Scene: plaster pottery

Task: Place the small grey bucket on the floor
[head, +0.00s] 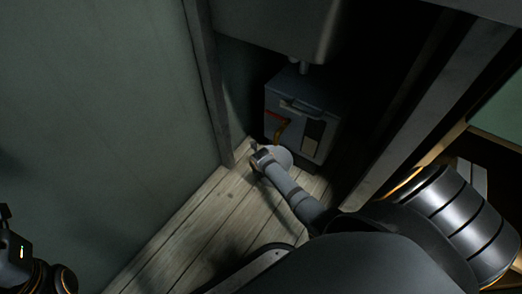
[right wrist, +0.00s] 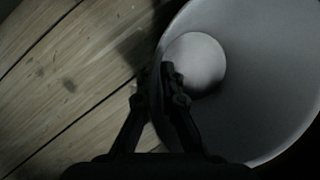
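The small grey bucket (head: 281,158) is low down by the wooden floor, in front of a grey box. In the right wrist view the bucket (right wrist: 265,80) shows its open mouth and pale round bottom. My right gripper (head: 262,157) reaches down to its left side. In the right wrist view the fingers (right wrist: 163,78) close together on the rim, one inside and one outside. I cannot tell if the bucket touches the floor. My left gripper (head: 14,250) shows only in part at the lower left edge; its fingers are unclear.
The plank floor (head: 205,225) is clear to the left of the bucket. A grey box (head: 301,105) with a red and yellow part stands behind it, under a grey basin (head: 275,25). A green wall (head: 110,120) and upright posts (head: 208,90) bound the space.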

